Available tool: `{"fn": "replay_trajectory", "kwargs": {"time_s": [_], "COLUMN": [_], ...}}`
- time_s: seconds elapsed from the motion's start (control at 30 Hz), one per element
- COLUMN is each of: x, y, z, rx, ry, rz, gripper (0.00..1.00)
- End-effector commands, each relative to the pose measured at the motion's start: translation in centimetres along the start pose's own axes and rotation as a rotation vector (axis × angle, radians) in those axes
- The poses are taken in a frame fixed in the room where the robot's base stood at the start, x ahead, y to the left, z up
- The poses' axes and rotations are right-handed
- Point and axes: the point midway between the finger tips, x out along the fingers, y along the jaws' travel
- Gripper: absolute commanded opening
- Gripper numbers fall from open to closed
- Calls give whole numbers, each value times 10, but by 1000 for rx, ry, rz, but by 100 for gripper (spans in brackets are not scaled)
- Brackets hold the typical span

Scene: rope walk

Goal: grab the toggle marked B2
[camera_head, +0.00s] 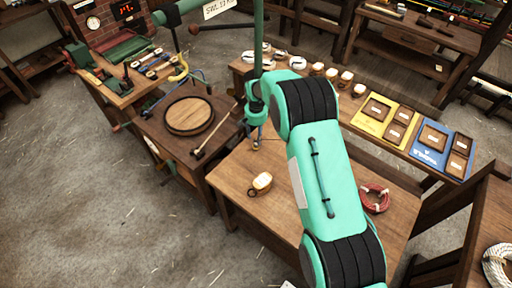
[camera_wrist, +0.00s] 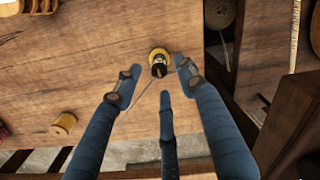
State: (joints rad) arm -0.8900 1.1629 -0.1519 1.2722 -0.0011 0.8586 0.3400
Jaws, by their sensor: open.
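My gripper (camera_wrist: 152,72) is open, its blue fingers spread over the wooden table (camera_wrist: 95,85). A small piece with a round yellow base and dark top (camera_wrist: 158,58) stands between and just beyond the fingertips. A thin pale line runs from near it down to the left. No B2 mark is readable, so I cannot tell whether this is the toggle. In the head view my gripper (camera_head: 255,132) points down over the table, and the piece under it is too small to make out. A tan spool-like piece (camera_wrist: 63,125) lies apart from the fingers; no mark is readable on it.
A red rope coil (camera_head: 375,198) lies right of my arm. A mallet (camera_head: 212,138) and round board (camera_head: 189,115) are on the left. Several small cups or spools stand along the back, beside yellow (camera_head: 371,126) and blue (camera_head: 427,160) boards.

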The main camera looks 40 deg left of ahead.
Motion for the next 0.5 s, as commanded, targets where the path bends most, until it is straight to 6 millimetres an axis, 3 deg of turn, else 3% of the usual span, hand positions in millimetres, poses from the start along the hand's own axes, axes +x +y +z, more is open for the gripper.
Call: {"fn": "replay_trajectory", "kwargs": {"time_s": [0.27,0.5], "x": [7,30], "y": [0,0], "z": [1,4], "rx": [0,0], "ry": [-1,-1], "rz": [0,1], "gripper": [40,40]}}
